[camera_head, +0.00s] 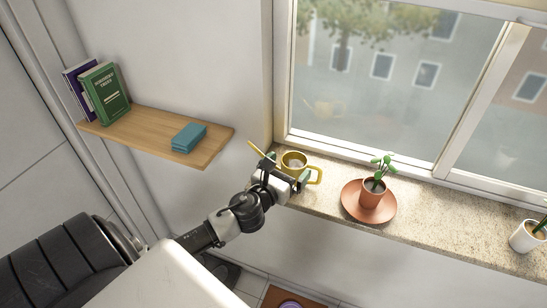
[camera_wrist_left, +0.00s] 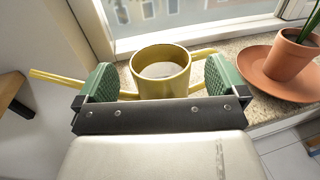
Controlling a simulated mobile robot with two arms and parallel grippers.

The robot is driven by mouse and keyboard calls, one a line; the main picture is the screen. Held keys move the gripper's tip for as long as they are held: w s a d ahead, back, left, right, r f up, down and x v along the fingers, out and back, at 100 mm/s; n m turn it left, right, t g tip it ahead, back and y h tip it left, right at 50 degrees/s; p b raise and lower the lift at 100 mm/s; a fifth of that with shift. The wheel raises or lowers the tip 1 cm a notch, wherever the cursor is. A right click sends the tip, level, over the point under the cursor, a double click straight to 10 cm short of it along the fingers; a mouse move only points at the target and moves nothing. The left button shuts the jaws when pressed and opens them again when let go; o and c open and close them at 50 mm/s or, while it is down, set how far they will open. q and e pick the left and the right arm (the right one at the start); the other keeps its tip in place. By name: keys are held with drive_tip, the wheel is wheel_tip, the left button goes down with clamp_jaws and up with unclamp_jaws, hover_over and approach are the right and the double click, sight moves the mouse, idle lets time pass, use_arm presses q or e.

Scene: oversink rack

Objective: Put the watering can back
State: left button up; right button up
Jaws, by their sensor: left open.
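The yellow watering can (camera_head: 294,160) is at the left end of the stone windowsill (camera_head: 440,221), near the window corner. Its spout points left and its handle is on the right. In the left wrist view the can (camera_wrist_left: 160,78) looks upright, with its round opening facing up. My left gripper (camera_head: 285,172) is open, with its green finger pads on either side of the can's body. In the left wrist view gaps show between the pads of the gripper (camera_wrist_left: 160,88) and the body. The can's lower part is hidden behind the gripper. My right gripper is not in view.
A small plant in a terracotta pot (camera_head: 372,193) stands on a terracotta saucer (camera_head: 350,208) right of the can. A white pot (camera_head: 526,237) is farther right. A wooden shelf (camera_head: 150,135) at left holds books (camera_head: 104,92) and a teal stack (camera_head: 188,138). The window (camera_head: 380,75) is behind.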

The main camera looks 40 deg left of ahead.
use_arm(q)
drive_tip(key=s+b, duration=0.2)
drive_tip(key=s, duration=0.9)
drive_tip(key=shift+d+b, duration=0.3)
drive_tip(key=shift+d, duration=0.05)
drive_tip(key=shift+w, duration=0.1)
drive_tip(key=s+a+f+n+g, duration=0.1)
drive_tip(key=s+f+n+g, duration=0.3)
drive_tip(key=f, duration=0.7)
drive_tip(key=s+a+f+n+g+y, duration=0.1)
drive_tip(key=a+f+n+g, duration=0.1)
drive_tip(key=f+n, duration=0.75)
drive_tip(key=s+a+f+n+g, duration=0.1)
drive_tip(key=s+f+n+g, duration=0.2)
drive_tip(key=f, duration=1)
drive_tip(key=s+d+f+n+g+h, duration=0.1)
drive_tip(key=s+d+f+n+g, duration=0.3)
drive_tip(key=s+f+n, duration=0.4)
drive_tip(key=s+d+f+n+g+h, duration=0.1)
drive_tip(key=s+d+f+n+g, duration=0.3)
drive_tip(key=s+d+f+n, duration=0.3)
drive_tip(key=s+f+n, duration=0.1)
drive_tip(key=s+f, duration=0.4)
drive_tip(key=s, duration=0.4)
drive_tip(key=shift+s+d, duration=0.25)
drive_tip(key=shift+d, duration=0.05)
